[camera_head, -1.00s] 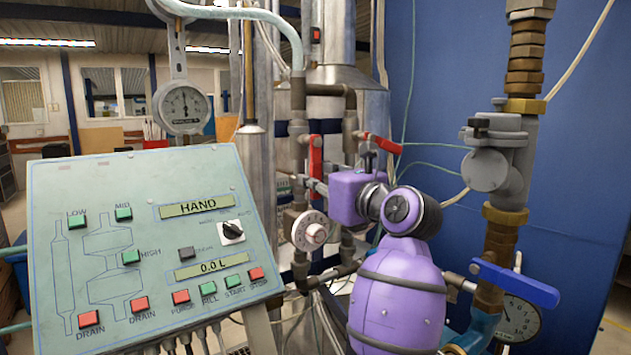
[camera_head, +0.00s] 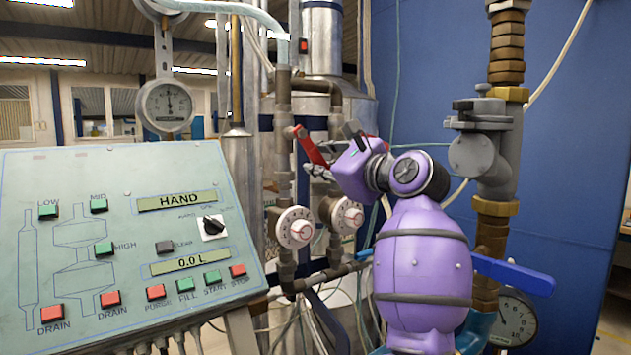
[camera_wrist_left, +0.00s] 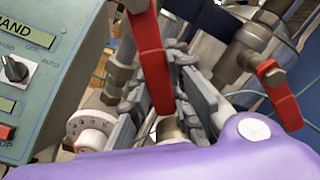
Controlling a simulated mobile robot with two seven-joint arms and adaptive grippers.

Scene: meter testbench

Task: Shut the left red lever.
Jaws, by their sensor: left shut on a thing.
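The left red lever (camera_head: 311,147) sits on the left vertical pipe and slants from upper left to lower right in the head view. In the left wrist view this red lever (camera_wrist_left: 151,62) passes between the grey fingers. My left gripper (camera_head: 318,172) is shut on it, the fingertips near the lever's lower part. My purple wrist hides part of the gripper in the head view. A second red lever (camera_wrist_left: 278,94) is to the right in the wrist view, apart from the fingers. My right gripper is not in view.
The control panel (camera_head: 120,280) with coloured buttons fills the left. Two white dials (camera_head: 296,228) sit on the pipes below the levers. A valve with a blue handle (camera_head: 512,274) and a gauge (camera_head: 512,320) are at right. Pipes crowd the levers.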

